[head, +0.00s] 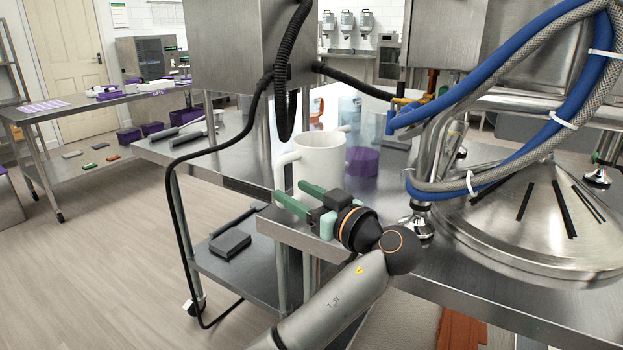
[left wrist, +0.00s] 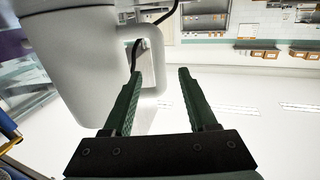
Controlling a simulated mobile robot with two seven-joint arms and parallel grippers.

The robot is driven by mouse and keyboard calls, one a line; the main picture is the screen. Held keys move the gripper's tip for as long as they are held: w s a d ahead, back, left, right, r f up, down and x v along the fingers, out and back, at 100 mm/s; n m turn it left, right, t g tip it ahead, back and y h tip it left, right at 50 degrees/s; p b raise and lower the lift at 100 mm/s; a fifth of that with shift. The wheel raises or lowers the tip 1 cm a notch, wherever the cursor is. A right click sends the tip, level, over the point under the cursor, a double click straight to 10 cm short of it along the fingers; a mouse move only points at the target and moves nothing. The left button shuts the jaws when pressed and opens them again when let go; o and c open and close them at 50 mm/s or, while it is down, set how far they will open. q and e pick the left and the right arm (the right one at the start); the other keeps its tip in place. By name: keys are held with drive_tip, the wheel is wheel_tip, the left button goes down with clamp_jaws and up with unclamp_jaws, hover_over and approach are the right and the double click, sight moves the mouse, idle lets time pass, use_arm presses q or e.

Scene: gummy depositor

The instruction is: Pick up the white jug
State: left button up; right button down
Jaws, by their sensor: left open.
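The white jug (head: 325,158) stands upright near the front edge of the steel table, with its handle (head: 283,172) facing left. My left gripper (head: 293,194) is open and empty, its green fingers in front of the jug's lower part and handle. In the left wrist view the jug (left wrist: 75,60) fills the upper left. The outer bar of its handle shows between the two spread fingertips (left wrist: 160,72); whether they touch it, I cannot tell. My right gripper is in neither view.
A purple round item (head: 362,161) stands right of the jug on the table (head: 232,152). A steel dome lid (head: 545,225) and blue hoses (head: 500,80) crowd the right. A black cable (head: 172,200) hangs at left. Dark flat tools (head: 190,132) lie further left.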

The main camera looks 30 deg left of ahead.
sight(282, 185)
use_arm(q)
drive_tip(key=x, duration=0.3)
drive_tip(key=shift+a, duration=0.15)
drive_tip(key=x, duration=0.5)
drive_tip(key=shift+w+r, duration=0.1)
drive_tip(key=shift+r, duration=0.15)
drive_tip(key=shift+a, duration=0.15)
clamp_jaws()
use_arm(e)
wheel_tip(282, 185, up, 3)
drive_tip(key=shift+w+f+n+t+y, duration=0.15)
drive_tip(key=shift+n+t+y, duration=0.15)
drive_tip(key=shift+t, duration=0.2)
use_arm(q)
drive_tip(key=shift+r, duration=0.15)
